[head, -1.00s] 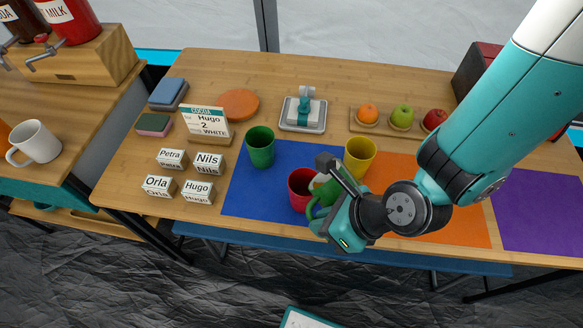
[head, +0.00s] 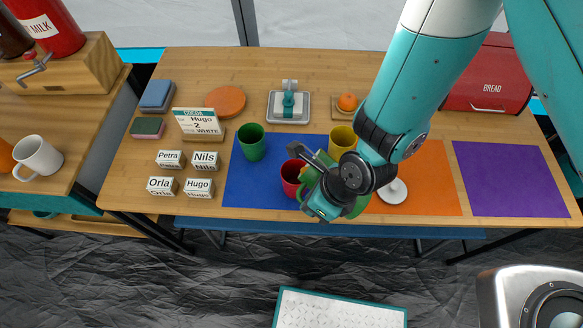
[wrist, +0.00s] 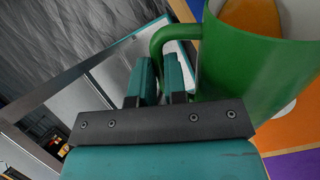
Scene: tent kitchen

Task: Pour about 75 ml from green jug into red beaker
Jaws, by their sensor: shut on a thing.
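My gripper (head: 318,185) is shut on the handle of the green jug (wrist: 262,70). In the wrist view the jug's handle runs between the fingers, and an orange-brown patch shows inside its pale mouth. In the head view the jug is mostly hidden behind my gripper, with a green part showing at its lower right (head: 358,207). The red beaker (head: 291,177) stands on the blue mat, just left of my gripper and jug, partly covered. I cannot tell the jug's exact tilt, whether it touches the beaker, or the beaker's level.
A green cup (head: 251,143) and a yellow cup (head: 342,138) stand close behind. A white round-based object (head: 393,191) is on the orange mat (head: 435,192). Name blocks (head: 203,161) and a cocoa sign (head: 198,122) stand left. The purple mat (head: 510,180) is bare.

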